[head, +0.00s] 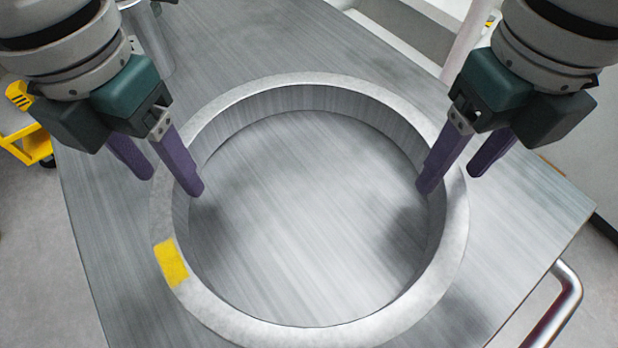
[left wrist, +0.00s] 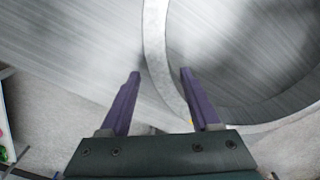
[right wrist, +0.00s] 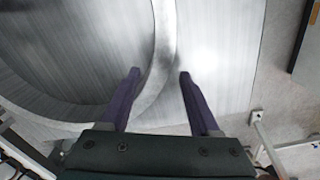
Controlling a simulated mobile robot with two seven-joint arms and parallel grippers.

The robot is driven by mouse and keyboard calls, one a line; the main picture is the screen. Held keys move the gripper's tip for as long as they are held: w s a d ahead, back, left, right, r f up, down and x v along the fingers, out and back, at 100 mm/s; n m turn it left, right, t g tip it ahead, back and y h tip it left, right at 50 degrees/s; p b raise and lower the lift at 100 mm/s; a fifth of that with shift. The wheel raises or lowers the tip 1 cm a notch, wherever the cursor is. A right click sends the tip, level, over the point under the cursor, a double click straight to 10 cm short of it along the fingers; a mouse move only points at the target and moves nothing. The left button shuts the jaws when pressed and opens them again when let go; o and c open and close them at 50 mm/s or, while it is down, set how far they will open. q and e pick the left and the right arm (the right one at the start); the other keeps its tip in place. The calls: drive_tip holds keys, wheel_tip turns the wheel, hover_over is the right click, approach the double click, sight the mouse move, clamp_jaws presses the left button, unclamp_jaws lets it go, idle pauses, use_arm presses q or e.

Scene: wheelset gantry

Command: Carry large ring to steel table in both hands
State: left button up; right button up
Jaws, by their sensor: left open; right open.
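The large ring (head: 310,88) is a wide grey metal band with a yellow patch on its rim. It lies flat on the brushed steel table (head: 530,215). My left gripper (head: 172,183) is open at the ring's left side, with one purple finger inside the ring and the other outside. My right gripper (head: 450,183) is open at the ring's right side, with its fingers also on either side of the wall. In the left wrist view the ring wall (left wrist: 156,50) passes between the fingers, and likewise in the right wrist view (right wrist: 165,45). Contact cannot be told.
A metal handle (head: 562,305) sticks out at the table's right edge. A yellow wheeled object (head: 25,135) stands on the floor at the left. A pale tray-like container (head: 410,30) is beyond the table's far edge. Bare table surrounds much of the ring.

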use_arm(q)
drive_tip(key=shift+f, duration=0.85)
use_arm(e)
drive_tip(key=shift+f, duration=0.85)
use_arm(q)
clamp_jaws()
use_arm(e)
clamp_jaws()
use_arm(q)
drive_tip(key=shift+a, duration=0.1)
use_arm(e)
drive_tip(key=shift+d+r, duration=0.1)
drive_tip(key=shift+d, duration=0.05)
